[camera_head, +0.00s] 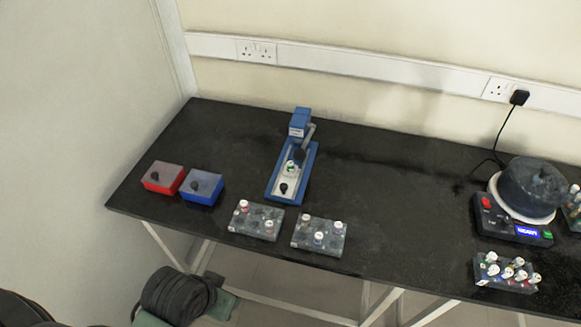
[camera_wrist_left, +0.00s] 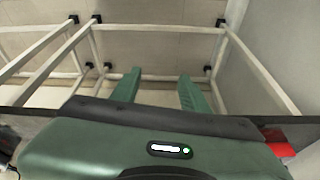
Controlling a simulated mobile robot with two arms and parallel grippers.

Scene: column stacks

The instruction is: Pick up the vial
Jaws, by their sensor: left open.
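Several small vials with white caps stand in racks on the black table. Some are in the left rack (camera_head: 256,221), such as a vial (camera_head: 243,205) at its back left. Others are in the middle rack (camera_head: 319,236), such as a vial (camera_head: 319,238) at its front. More stand in the right rack (camera_head: 506,273). My left gripper (camera_wrist_left: 160,72) is open and empty in the left wrist view, its two green fingers apart over floor and table legs. In the head view my dark and green left arm is low at the left, off the table's front edge. No right gripper shows.
A red box (camera_head: 162,178) and a blue box (camera_head: 202,187) sit at the table's left. A blue press-like device (camera_head: 292,170) stands behind the racks. A device with a lit display (camera_head: 513,231) and dark round top is at right. The middle table is clear.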

